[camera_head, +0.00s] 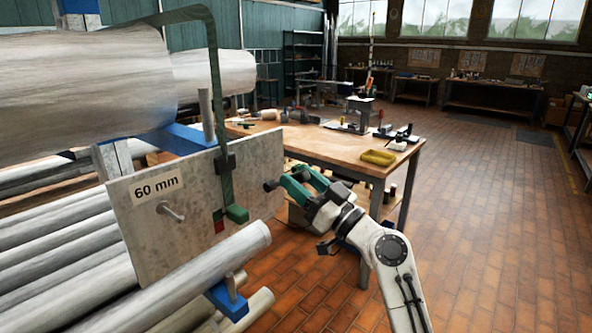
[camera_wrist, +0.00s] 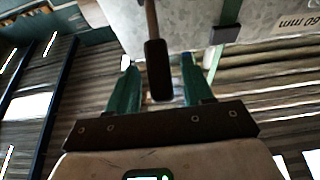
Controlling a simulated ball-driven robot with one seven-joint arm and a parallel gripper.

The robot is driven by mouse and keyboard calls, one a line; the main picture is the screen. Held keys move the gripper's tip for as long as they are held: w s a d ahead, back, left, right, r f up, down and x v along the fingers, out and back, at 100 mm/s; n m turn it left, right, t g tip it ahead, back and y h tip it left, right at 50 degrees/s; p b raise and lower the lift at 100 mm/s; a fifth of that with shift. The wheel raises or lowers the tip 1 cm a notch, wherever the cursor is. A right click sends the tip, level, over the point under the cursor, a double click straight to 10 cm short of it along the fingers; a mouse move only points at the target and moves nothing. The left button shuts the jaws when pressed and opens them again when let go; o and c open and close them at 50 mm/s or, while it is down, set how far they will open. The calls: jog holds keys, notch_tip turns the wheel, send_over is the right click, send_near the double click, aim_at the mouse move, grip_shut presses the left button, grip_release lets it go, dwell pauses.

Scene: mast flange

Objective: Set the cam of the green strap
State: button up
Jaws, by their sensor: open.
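The green strap (camera_head: 214,80) arches over the large grey pipe and runs down the front of a plate labelled 60 mm (camera_head: 150,225). A dark block (camera_head: 225,161) sits on the strap; the block also shows in the wrist view (camera_wrist: 224,34). A green piece (camera_head: 237,213) and a red piece (camera_head: 219,222) lie near its lower end. My gripper (camera_head: 286,182) is open at the plate's right edge. In the wrist view, a dark handle (camera_wrist: 157,68) on a thin rod reaches between my spread green fingers (camera_wrist: 158,82), with gaps on both sides. Whether it belongs to the cam is unclear.
A metal peg (camera_head: 171,212) sticks out of the plate. A lower pipe (camera_head: 200,268) on a blue support lies below the plate, above several stacked pipes. A wooden workbench (camera_head: 340,148) with a yellow tray (camera_head: 378,157) stands behind my arm. The brick floor at right is clear.

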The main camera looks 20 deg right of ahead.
jog(key=shift+x, duration=0.75)
jog(key=shift+c, duration=0.2)
grip_shut()
